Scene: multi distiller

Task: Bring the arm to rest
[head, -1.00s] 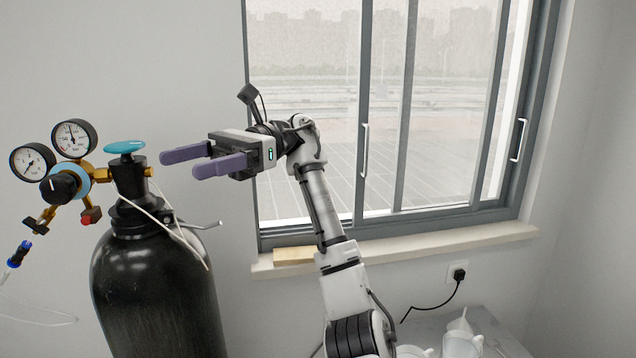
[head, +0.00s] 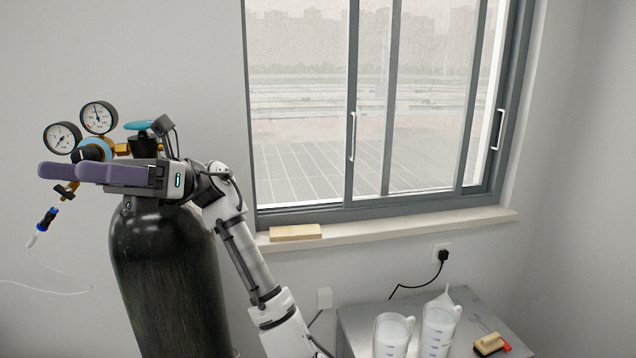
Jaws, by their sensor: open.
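My gripper (head: 82,172) is at the left of the head view, with its two purple fingers apart and nothing between them. It points left and shows in front of the upper part of the black gas cylinder (head: 170,285). My white and grey arm rises from the bottom middle, bent at the wrist. The gripper hides part of the cylinder's neck and of the regulator (head: 95,150). I cannot tell how much space lies between gripper and cylinder.
Two pressure gauges (head: 99,117) and a teal valve knob (head: 150,125) top the cylinder. A grey table (head: 362,321) at lower right holds measuring jugs (head: 438,330) and a small wooden-topped item (head: 489,343). The window sill (head: 400,229) carries a wooden block (head: 296,232).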

